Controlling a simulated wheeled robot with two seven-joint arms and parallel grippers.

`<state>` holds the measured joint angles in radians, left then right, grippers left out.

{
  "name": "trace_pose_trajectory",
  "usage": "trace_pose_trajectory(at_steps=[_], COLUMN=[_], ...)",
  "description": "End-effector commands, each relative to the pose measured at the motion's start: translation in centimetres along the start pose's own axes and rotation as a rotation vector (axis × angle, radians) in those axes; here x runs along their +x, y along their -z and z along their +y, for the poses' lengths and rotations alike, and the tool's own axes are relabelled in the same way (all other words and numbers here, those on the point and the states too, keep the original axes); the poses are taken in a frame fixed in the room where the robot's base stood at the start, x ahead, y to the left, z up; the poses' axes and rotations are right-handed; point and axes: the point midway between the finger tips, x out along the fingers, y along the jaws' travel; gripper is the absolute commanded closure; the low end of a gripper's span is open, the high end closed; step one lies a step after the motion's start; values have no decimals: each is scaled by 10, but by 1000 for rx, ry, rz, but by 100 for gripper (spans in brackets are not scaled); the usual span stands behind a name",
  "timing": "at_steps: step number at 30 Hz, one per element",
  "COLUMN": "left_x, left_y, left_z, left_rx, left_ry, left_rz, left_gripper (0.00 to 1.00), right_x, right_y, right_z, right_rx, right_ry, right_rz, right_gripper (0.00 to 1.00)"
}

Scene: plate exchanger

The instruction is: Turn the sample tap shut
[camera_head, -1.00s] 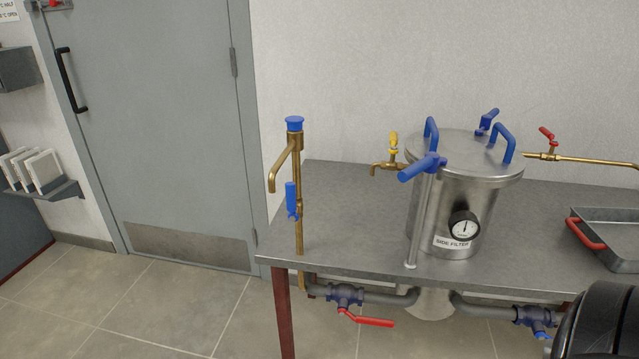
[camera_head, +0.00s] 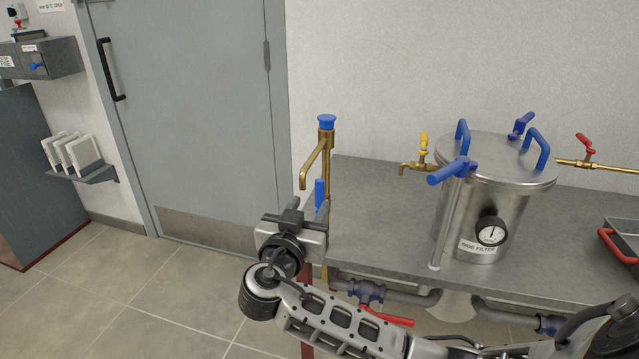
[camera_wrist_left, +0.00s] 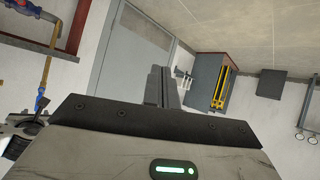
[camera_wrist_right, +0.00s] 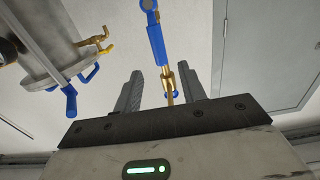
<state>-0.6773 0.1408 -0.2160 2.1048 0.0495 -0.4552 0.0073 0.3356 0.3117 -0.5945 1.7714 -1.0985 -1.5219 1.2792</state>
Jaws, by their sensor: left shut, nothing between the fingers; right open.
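A brass standpipe (camera_head: 327,150) with a blue cap and a down-turned spout rises at the table's left end. Its blue lever (camera_head: 320,192) hangs along the pipe, partly hidden by my right gripper (camera_head: 312,196). A small brass tap with a yellow handle (camera_head: 423,142) sticks out left of the steel filter vessel. The frames do not label which is the sample tap. In the right wrist view, my right gripper (camera_wrist_right: 161,92) is open, with the blue lever (camera_wrist_right: 157,45) and brass pipe between and beyond its fingers. My left gripper (camera_wrist_left: 162,86) is shut and empty.
The side filter vessel (camera_head: 480,215) with blue handles stands on the steel table (camera_head: 375,205). A red-handled brass tap (camera_head: 586,145) is right of it, and a tray with red handles (camera_head: 620,245) is at the right edge. A red lever (camera_head: 385,316) sits below the table, near my right arm.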

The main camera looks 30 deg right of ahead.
Motion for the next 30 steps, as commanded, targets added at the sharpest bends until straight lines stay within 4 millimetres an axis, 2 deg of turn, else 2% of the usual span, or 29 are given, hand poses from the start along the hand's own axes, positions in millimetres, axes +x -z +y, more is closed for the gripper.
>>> trace_pose_trajectory(at_steps=[1, 6, 12, 17, 24, 25, 29, 30], left_x=[-2, -4, -4, -4, -4, -4, -4, -4], left_y=[2, 5, 2, 2, 2, 2, 3, 3], left_z=[0, -2, -2, -3, -2, -2, -2, -2], left_rx=[4, 19, 25, 28, 29, 29, 29, 29], left_ry=[2, 6, 9, 9, 8, 8, 8, 8], left_rz=[-2, -5, -17, -19, -17, -17, -15, -15], left_gripper=[100, 100, 100, 100, 100, 100, 100, 100], right_x=[13, 47, 72, 79, 80, 80, 80, 80], right_y=[3, 2, 1, 0, -1, -1, -1, -1], right_z=[0, 0, 0, 0, 0, 0, 0, 0], right_rx=[-3, -4, -2, 0, -1, -1, -1, -1], right_ry=[-3, -2, 0, 2, 2, 2, 2, 2], right_rz=[4, 2, 0, -2, -2, -2, -2, -2], right_gripper=[59, 59, 59, 59, 59, 62, 98, 100])
